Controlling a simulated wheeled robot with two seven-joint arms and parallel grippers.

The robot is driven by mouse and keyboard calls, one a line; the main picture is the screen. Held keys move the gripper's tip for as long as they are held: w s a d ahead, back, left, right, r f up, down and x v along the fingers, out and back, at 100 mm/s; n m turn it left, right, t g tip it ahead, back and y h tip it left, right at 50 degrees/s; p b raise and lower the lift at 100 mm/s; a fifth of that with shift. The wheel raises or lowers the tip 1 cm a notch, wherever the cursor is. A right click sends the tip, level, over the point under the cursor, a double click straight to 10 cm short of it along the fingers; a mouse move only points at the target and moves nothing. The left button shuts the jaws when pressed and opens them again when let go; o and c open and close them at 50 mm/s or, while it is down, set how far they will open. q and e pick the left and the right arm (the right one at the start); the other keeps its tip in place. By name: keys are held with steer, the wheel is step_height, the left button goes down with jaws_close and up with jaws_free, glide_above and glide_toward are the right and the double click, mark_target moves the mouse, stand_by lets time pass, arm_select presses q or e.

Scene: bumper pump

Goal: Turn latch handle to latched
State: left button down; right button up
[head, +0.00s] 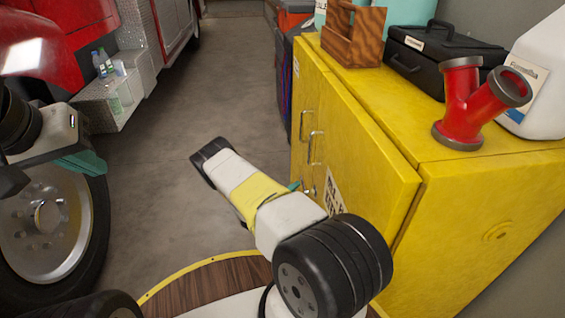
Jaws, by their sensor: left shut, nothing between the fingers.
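A yellow cabinet (465,215) stands at the right, its doors facing left. Two metal pull handles (314,147) show on the doors. A small metal latch handle (311,191) seems to show lower on the near door, beside a white label (334,192); its angle is too small to read. My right gripper (297,186) is at the door front near this latch; only a teal fingertip shows past my forearm, so its jaws and any contact are hidden. My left gripper (85,162) is shut and empty at the far left, well away from the cabinet.
On the cabinet top are a wooden caddy (353,38), a black toolbox (440,57), a red pipe fitting (474,103) and a white jug (536,85). A red truck with a large wheel (45,225) stands at the left. The grey floor (195,115) between is clear.

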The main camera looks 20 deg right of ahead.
mark_target(303, 181)
steer(key=x, duration=0.8)
steer(key=shift+w+a+f, duration=0.1)
steer(key=shift+a+f, duration=0.05)
jaws_close()
stand_by(1.2)
